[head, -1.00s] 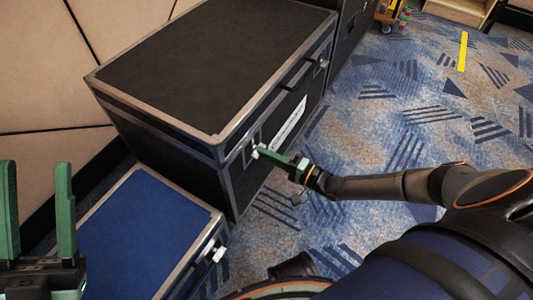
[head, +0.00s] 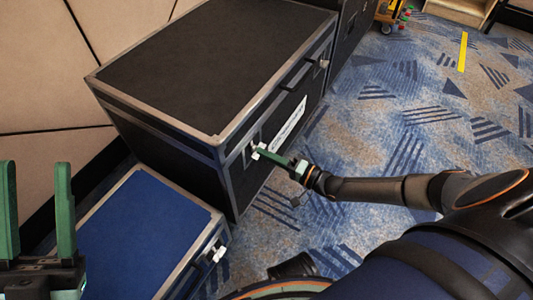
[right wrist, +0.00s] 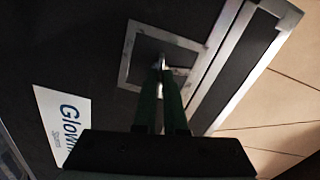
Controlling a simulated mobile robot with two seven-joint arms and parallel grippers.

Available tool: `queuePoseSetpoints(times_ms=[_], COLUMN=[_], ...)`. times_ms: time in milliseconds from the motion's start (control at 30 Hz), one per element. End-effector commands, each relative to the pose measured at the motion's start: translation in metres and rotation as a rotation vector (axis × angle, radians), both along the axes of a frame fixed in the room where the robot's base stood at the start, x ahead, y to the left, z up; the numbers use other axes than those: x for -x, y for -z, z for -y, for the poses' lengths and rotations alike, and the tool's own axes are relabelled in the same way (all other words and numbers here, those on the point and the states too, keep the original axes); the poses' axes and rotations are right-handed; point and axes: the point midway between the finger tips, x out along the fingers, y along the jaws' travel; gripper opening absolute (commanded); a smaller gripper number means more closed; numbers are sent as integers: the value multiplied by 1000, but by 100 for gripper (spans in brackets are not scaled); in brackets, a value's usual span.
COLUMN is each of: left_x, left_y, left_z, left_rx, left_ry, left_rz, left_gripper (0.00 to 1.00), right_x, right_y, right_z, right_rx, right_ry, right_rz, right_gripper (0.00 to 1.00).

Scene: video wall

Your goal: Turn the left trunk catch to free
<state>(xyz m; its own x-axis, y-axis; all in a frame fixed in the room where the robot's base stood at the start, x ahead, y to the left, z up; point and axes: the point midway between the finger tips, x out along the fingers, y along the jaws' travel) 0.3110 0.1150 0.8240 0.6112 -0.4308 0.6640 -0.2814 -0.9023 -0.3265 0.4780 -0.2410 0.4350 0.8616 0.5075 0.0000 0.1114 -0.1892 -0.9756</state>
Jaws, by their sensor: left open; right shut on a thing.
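The large black trunk (head: 205,60) with silver edges stands upper left of centre in the head view. Its left catch (head: 256,151) is a small pale piece on the front face, near the front corner. In the right wrist view the catch (right wrist: 161,61) sits in a square metal-framed recess. My right gripper (head: 263,152) is shut on the catch, and its green fingers (right wrist: 161,78) hide part of it. My left gripper (head: 37,168) is open and empty at the left edge of the head view, away from the trunk.
A blue-topped case (head: 135,235) with its own pale latch (head: 217,253) stands in front of the trunk. The trunk's front has a handle (head: 297,75), a second catch (head: 322,63) and a white label (head: 288,132).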

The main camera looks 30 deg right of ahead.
Motion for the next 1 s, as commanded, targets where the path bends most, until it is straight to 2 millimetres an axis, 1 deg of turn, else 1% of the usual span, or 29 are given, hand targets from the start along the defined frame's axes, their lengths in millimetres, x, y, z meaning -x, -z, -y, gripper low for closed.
queuePoseSetpoints(times_ms=[1000], left_x=[1], left_y=[-17], left_z=[-2], left_rx=[20], left_ry=[4], left_rz=[5], left_gripper=[50], right_x=[0], right_y=[0], right_z=[2], right_rx=[828], right_ry=[3], right_rz=[484], right_gripper=[0])
